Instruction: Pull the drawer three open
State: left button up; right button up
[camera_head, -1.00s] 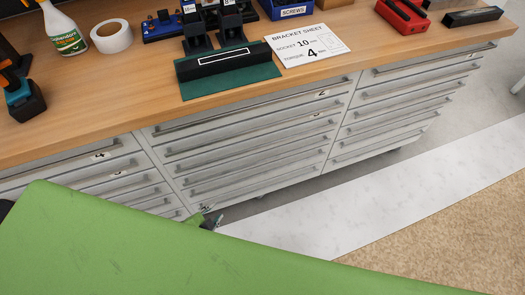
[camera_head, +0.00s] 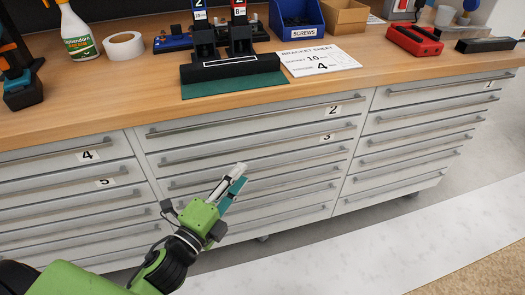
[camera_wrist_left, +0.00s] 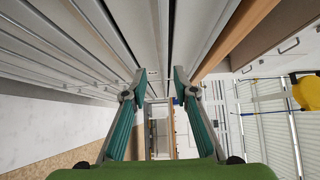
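Drawer three (camera_head: 285,148) is the second drawer down in the middle column of the white cabinet and carries a label "3". It looks shut, flush with its neighbours, with a long grey bar handle (camera_head: 225,151). My left gripper (camera_head: 241,174) is in front of the middle column, its tips a little below drawer three's handle in the head view. In the left wrist view its two teal-padded fingers (camera_wrist_left: 160,76) are apart with no object held between them, pointing along the drawer fronts. I cannot tell how far the tips stand from the fronts. My right gripper is not in view.
Drawers labelled "2" (camera_head: 332,111), "4" (camera_head: 88,155) and "5" (camera_head: 105,182) look shut. The wooden worktop (camera_head: 120,108) overhangs them and holds a spray bottle (camera_head: 75,35), tape roll (camera_head: 124,46) and blue screws bin (camera_head: 296,17). Floor is clear at lower right.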

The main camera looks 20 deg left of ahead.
aim_at(264, 146)
pick_arm(q)
jog(key=w, duration=0.4)
jog(key=w+d, duration=0.1)
jog(key=w, duration=0.3)
jog(key=w+d, duration=0.1)
jog(key=w, duration=0.3)
jog(key=shift+d, duration=0.15)
jog(key=shift+s, duration=0.1)
grip_shut()
